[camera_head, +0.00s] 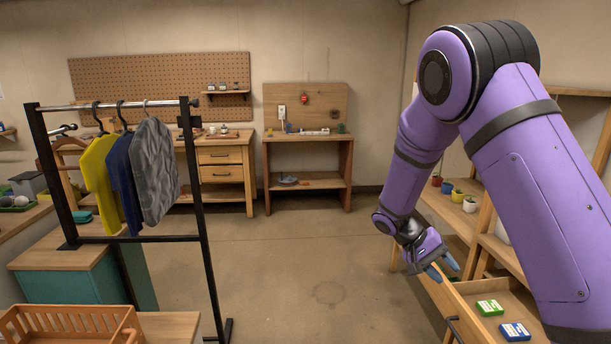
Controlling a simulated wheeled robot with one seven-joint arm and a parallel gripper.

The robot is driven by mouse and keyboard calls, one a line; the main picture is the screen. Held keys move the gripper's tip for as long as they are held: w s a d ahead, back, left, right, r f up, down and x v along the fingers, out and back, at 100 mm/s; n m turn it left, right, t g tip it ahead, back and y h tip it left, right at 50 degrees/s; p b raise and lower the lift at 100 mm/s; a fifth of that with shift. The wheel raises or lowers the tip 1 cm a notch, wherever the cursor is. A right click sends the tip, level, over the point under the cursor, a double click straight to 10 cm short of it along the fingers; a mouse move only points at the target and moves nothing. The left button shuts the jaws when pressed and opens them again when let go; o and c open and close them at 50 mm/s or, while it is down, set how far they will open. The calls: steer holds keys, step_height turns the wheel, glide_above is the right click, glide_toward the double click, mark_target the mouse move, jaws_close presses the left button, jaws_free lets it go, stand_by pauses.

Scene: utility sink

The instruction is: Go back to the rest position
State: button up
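My gripper (443,268) is at the end of my purple arm (530,160), which reaches in from the right side. Its two blue-grey fingertips point down and to the right and stand apart, with nothing visible between them. It hangs over the left end of a pulled-out wooden drawer (463,314) at the lower right. The inside of the drawer directly behind the gripper is partly hidden.
The drawer holds a green box (490,307) and a blue box (514,331). Shelves with small pots (457,195) stand behind my arm. A clothes rack (205,230) and an orange basket (72,325) are at left. The middle floor (300,270) is clear.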

steer(key=s+r+n+t+y, duration=0.1)
steer(key=s+r+t+y, duration=0.15)
steer(key=s+r, duration=0.5)
steer(key=s+r+t+y, duration=0.2)
steer(key=s+r+y, duration=0.25)
steer(key=r, duration=0.65)
steer(key=s+a+r+n+t+y, duration=0.1)
steer(key=s+r+t, duration=0.1)
steer(key=s, duration=0.6)
steer(key=s+a+r+n+t+y, duration=0.1)
steer(key=s+r+t, duration=0.2)
steer(key=s, duration=0.6)
steer(key=shift+a+r, duration=0.3)
steer(key=shift+r, duration=1)
